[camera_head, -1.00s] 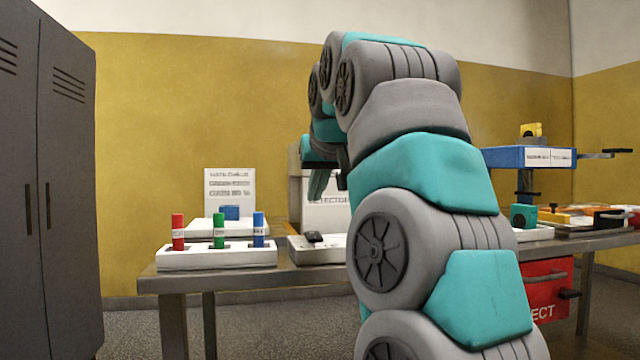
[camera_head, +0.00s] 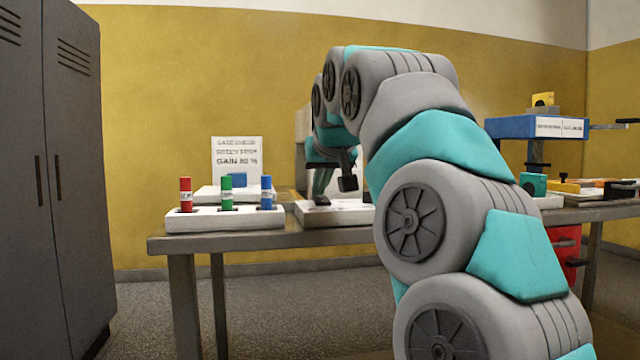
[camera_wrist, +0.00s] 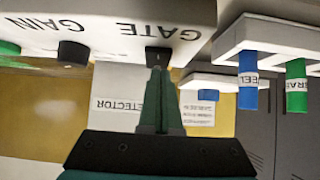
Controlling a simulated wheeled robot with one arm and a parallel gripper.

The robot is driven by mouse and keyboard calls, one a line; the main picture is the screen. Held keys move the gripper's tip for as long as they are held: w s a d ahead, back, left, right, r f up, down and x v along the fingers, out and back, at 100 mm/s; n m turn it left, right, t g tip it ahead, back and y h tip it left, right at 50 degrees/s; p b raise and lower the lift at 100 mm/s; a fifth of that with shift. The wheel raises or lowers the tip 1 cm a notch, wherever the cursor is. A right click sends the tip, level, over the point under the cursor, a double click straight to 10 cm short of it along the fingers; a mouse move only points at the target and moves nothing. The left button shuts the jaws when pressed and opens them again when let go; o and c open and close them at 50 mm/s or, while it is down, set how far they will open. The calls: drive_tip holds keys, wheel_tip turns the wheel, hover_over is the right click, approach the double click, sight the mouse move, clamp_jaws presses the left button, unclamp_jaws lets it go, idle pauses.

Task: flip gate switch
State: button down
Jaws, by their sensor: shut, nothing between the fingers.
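The gate switch (camera_wrist: 158,56) is a small black part on the white panel (camera_wrist: 130,14), beside the printed word GATE in the wrist view, which is upside down. My gripper (camera_wrist: 157,72) is shut with nothing between its green fingers. Its tips are at the switch and partly cover it; I cannot tell whether they touch. In the head view my gripper (camera_head: 320,190) points down over the panel (camera_head: 345,217) on the table. The switch's tilt is hidden.
A black knob (camera_wrist: 72,53) by the word GAIN is close to my fingers. A white rack (camera_head: 225,219) with red, green and blue cylinders stands left of the panel. A sign (camera_head: 237,155) stands behind it. A blue-topped stand (camera_head: 535,127) is at right.

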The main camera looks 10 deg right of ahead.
drive_tip(key=shift+r+p, duration=0.1)
drive_tip(key=shift+p, duration=0.25)
drive_tip(key=shift+w+g+p, duration=0.15)
drive_tip(key=shift+g+p, duration=0.15)
drive_tip(key=shift+p, duration=0.25)
drive_tip(key=shift+f+b, duration=0.3)
drive_tip(key=shift+w+r+p, duration=0.25)
drive_tip(key=shift+w+p, duration=0.35)
drive_tip(key=shift+w, duration=0.15)
drive_tip(key=shift+r, duration=0.1)
